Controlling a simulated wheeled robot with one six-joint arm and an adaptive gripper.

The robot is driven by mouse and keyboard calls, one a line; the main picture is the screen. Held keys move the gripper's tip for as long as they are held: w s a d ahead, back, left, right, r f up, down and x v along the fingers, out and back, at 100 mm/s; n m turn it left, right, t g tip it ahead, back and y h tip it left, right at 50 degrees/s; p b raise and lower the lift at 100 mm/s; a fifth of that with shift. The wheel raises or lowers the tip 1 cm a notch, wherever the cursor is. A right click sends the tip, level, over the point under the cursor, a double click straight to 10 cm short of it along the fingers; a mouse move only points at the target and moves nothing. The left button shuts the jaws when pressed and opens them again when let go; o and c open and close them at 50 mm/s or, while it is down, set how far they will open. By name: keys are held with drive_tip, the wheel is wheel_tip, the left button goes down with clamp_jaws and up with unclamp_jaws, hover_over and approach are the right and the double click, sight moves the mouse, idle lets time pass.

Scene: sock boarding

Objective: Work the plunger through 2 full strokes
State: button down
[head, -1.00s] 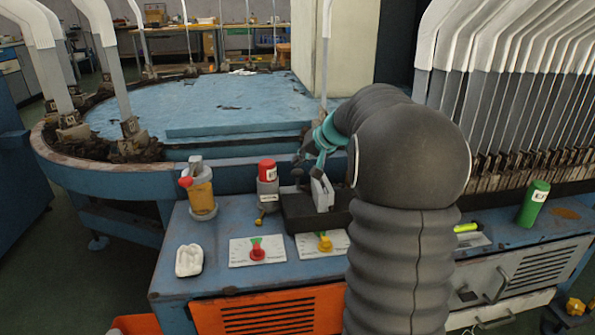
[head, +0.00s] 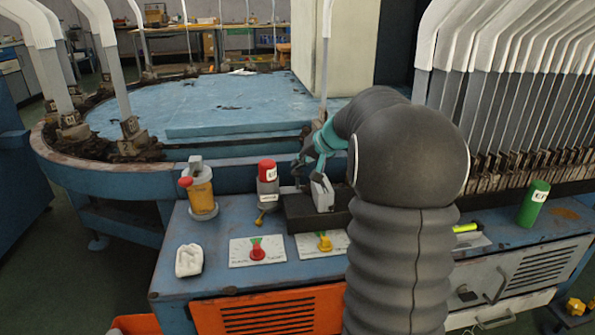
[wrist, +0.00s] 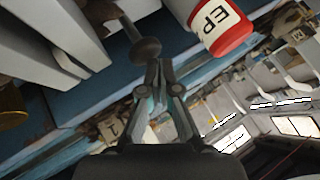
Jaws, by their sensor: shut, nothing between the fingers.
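The plunger (wrist: 146,49) shows in the wrist view as a dark round knob on a thin stem, running up and left in the picture. My gripper (wrist: 161,64) is shut and empty, with its fingertips at the edge of the knob. I cannot tell whether they touch it. In the head view my gripper (head: 303,162) is over the back left of a dark block (head: 296,221) on the blue bench. My arm hides part of that area, and the plunger is too small and dark there to read its height.
A red-capped can (head: 267,172) stands just left of my gripper, also close in the wrist view (wrist: 221,36). A pale block (head: 322,194) rises by the dark block. A yellow bottle (head: 201,194), two dial plates (head: 240,257) and a green can (head: 534,203) are farther off.

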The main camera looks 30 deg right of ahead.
sight(300, 171)
drive_tip(key=shift+f, duration=1.2)
idle(1.0)
drive_tip(key=shift+r, duration=0.1)
drive_tip(key=shift+r+p, duration=0.85)
drive_tip(key=shift+r, duration=0.85)
drive_tip(key=shift+r, duration=0.1)
drive_tip(key=shift+r+p, duration=1.55)
drive_tip(key=shift+r, duration=0.9)
